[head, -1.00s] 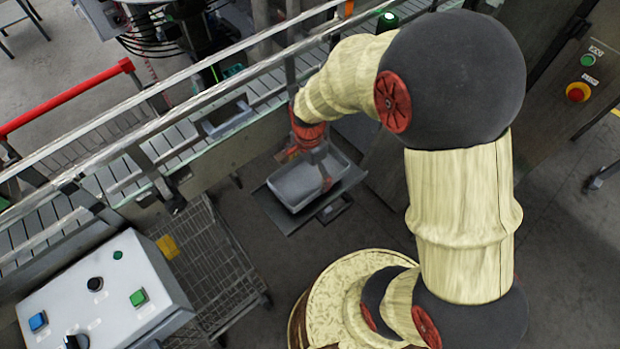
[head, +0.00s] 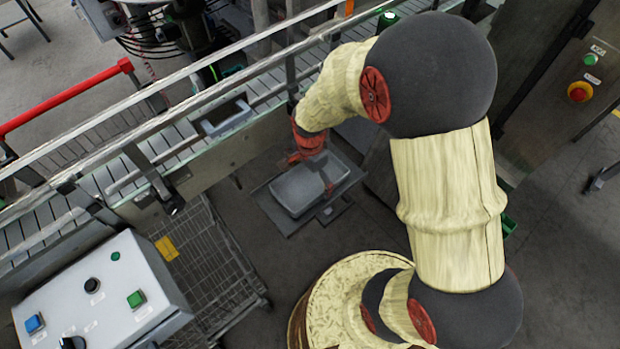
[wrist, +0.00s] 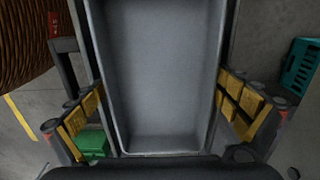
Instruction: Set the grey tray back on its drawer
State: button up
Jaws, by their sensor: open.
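The grey tray (head: 293,192) is a shallow open box. In the head view it lies over the dark flat drawer (head: 272,216), which juts out below the conveyor, and it looks flat on it. In the wrist view the tray (wrist: 160,70) fills the middle, empty inside. My gripper (wrist: 163,108) is open, with a yellow-padded finger outside each long wall. I cannot tell whether the pads touch the walls.
The conveyor (head: 60,215) with metal rails runs behind the drawer. A wire cart (head: 205,265) and a control box (head: 100,295) stand at left. A cabinet with a red stop button (head: 579,92) is at right. A teal crate (wrist: 302,66) lies off to the right in the wrist view.

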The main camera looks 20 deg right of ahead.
jog(key=shift+r, duration=0.15)
notch_tip(320, 180, up, 12)
jog(key=p, duration=0.3)
notch_tip(320, 180, up, 13)
jog(key=n+t, duration=0.3)
jog(key=n, duration=0.4)
send_over(310, 184)
jog(key=s, duration=0.5)
jog(key=s+r+n+t, duration=0.2)
jog(key=s+r+n, duration=0.5)
jog(key=s, duration=0.2)
jog(key=shift+r+t, duration=0.25)
jog(key=shift+t, duration=0.05)
jog(key=shift+f, duration=0.1)
jog(key=shift+f+b, duration=0.85)
jog(key=shift+b, duration=0.3)
